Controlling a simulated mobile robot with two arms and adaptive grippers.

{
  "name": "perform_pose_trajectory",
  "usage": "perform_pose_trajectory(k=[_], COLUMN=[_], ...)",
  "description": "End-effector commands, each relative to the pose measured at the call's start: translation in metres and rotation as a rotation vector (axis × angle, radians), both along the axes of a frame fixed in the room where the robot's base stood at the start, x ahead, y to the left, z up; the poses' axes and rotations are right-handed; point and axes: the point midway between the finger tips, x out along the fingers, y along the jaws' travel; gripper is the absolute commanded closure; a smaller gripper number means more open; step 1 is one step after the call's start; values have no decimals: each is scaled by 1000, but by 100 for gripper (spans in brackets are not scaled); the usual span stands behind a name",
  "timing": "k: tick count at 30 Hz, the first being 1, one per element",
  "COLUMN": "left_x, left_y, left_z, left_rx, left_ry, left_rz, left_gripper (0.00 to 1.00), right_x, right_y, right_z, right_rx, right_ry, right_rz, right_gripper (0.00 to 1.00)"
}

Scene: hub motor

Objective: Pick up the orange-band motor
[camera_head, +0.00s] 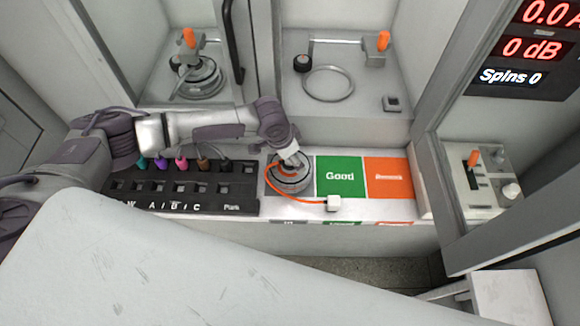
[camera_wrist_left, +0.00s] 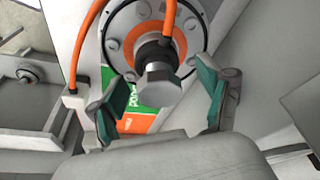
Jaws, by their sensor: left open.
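The orange-band motor (camera_head: 292,185) is a round grey disc with an orange ring and an orange cable. It lies on the grey pad left of the green Good pad. In the left wrist view the motor (camera_wrist_left: 116,45) fills the top middle, and its dark shaft with a grey hex end points toward the camera. My left gripper (camera_head: 290,160) is over the motor in the head view and hides part of it. In the wrist view the left gripper (camera_wrist_left: 163,95) is open, its green-padded fingers on either side of the shaft end. I cannot tell whether they touch it. My right gripper is not in view.
A white connector (camera_head: 333,203) ends the orange cable on the counter. The green Good pad (camera_head: 340,177) and an orange pad (camera_head: 388,172) lie to the right. A black rack (camera_head: 230,207) with several coloured plugs is left. Another motor (camera_head: 200,82) sits in the back-left bay.

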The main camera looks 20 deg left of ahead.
Motion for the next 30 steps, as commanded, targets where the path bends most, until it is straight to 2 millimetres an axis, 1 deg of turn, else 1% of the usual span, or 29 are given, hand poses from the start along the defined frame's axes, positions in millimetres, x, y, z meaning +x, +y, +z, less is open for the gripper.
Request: perform_pose_trajectory(k=[1,3,9,10,17,18,20,21,24,26,30], left_x=[0,1,1,1,1,1,1,1,1,4,4], left_y=[-1,-1,-1,-1,-1,-1,-1,-1,-1,-2,-2], left_z=[-5,-9,-10,-9,-9,-9,-9,-9,-9,-6,-6], left_rx=[2,1,1,1,1,1,1,1,1,-4,-4], left_ry=[2,1,1,1,1,1,1,1,1,-6,-6], left_rz=[0,-1,-1,-1,-1,-1,0,-1,0,-1,-1], left_gripper=[22,22,22,24,62,69,79,85,100,100,100], right_x=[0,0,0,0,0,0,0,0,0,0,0], right_y=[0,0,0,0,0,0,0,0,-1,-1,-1], right_z=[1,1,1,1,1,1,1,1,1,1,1], right_rx=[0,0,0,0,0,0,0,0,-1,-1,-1], right_ry=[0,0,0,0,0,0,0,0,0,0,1], right_rz=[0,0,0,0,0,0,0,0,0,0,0], right_gripper=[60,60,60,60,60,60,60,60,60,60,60])
